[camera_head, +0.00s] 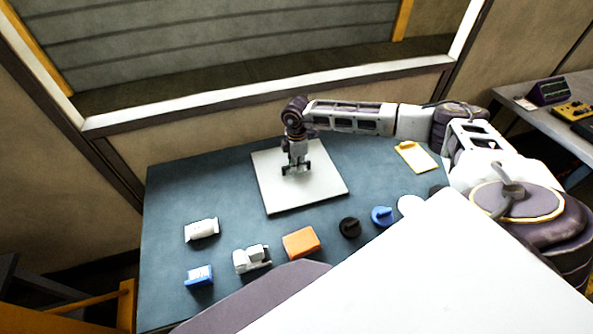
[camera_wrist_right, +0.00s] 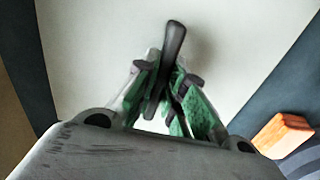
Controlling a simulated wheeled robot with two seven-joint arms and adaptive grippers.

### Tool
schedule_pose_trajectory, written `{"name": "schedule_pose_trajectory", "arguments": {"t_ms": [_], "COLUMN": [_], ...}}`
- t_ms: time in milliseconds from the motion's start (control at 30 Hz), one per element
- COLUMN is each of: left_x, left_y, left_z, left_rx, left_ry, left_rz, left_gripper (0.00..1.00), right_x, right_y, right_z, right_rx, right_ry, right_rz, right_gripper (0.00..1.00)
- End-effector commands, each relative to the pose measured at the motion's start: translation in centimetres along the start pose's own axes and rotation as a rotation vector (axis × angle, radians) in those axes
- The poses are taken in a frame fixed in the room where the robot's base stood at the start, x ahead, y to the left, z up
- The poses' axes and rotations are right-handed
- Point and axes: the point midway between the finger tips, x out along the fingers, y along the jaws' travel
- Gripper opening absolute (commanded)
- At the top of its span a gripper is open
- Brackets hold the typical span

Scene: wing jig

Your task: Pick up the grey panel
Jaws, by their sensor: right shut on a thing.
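The grey panel (camera_head: 318,190) is a pale, flat square plate lying on the blue-grey table, towards its back. It fills most of the right wrist view (camera_wrist_right: 250,55). A dark bar-like handle (camera_wrist_right: 174,42) stands out from the panel there. My right gripper (camera_head: 297,168) points down over the panel's middle, and its green-padded fingers (camera_wrist_right: 168,95) are closed on the handle from both sides. The gripper hides part of the handle in the head view. I cannot tell whether the panel is lifted off the table. My left gripper is not in view.
On the table (camera_head: 170,270) in front of the panel are a white cylinder (camera_head: 202,229), a blue box (camera_head: 199,275), a white device (camera_head: 251,259), an orange block (camera_head: 301,242), a black knob (camera_head: 349,228) and a blue part (camera_head: 382,216). A yellow clipboard-like piece (camera_head: 416,156) lies right.

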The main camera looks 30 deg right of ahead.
Motion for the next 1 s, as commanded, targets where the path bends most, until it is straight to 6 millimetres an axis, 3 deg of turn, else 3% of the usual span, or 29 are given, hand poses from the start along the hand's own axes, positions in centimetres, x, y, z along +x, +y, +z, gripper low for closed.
{"name": "schedule_pose_trajectory", "arguments": {"t_ms": [367, 1000], "left_x": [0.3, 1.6], "left_y": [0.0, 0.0], "left_z": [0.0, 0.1], "left_rx": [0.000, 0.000], "left_ry": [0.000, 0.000], "left_rz": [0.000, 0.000], "left_gripper": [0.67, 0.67], "right_x": [-1.6, -9.5], "right_y": [0.1, 0.1], "right_z": [0.0, 0.0], "right_rx": [0.000, 0.000], "right_ry": [0.002, 0.001], "right_rz": [0.004, 0.004], "right_gripper": [0.00, 0.00]}}
